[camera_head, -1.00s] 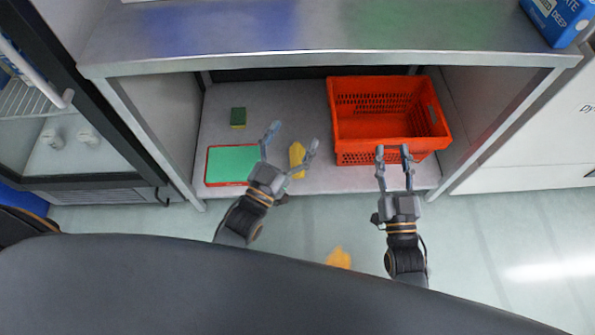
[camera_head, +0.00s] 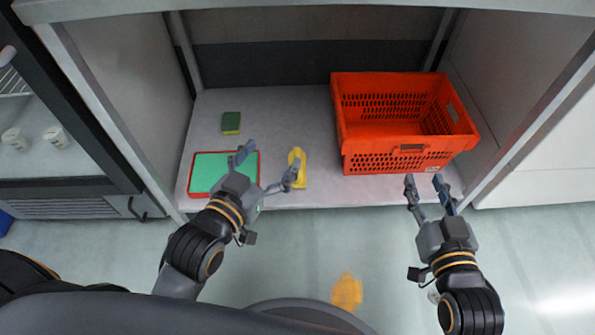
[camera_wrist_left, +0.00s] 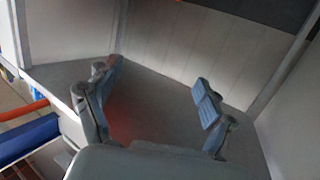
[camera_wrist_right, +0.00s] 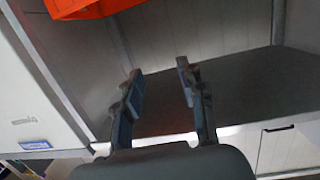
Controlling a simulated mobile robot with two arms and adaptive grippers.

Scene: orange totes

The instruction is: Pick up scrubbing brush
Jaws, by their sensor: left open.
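A small yellow object (camera_head: 298,168), which looks like the scrubbing brush, lies on the grey shelf (camera_head: 290,115) near its front edge. My left gripper (camera_head: 268,168) is open and empty, just left of the yellow object, with one fingertip close beside it; whether they touch cannot be told. The left wrist view shows its fingers (camera_wrist_left: 155,100) wide apart over bare surface, and no brush. My right gripper (camera_head: 425,185) is open and empty in front of the orange tote; its parted fingers also show in the right wrist view (camera_wrist_right: 160,90).
An orange tote (camera_head: 395,158) stands on the right of the shelf. A green-and-yellow sponge (camera_head: 231,123) lies at the back left. A red-rimmed green tray (camera_head: 208,172) is partly behind my left gripper. A yellow blurred shape (camera_head: 347,291) shows on the floor. The shelf's middle is clear.

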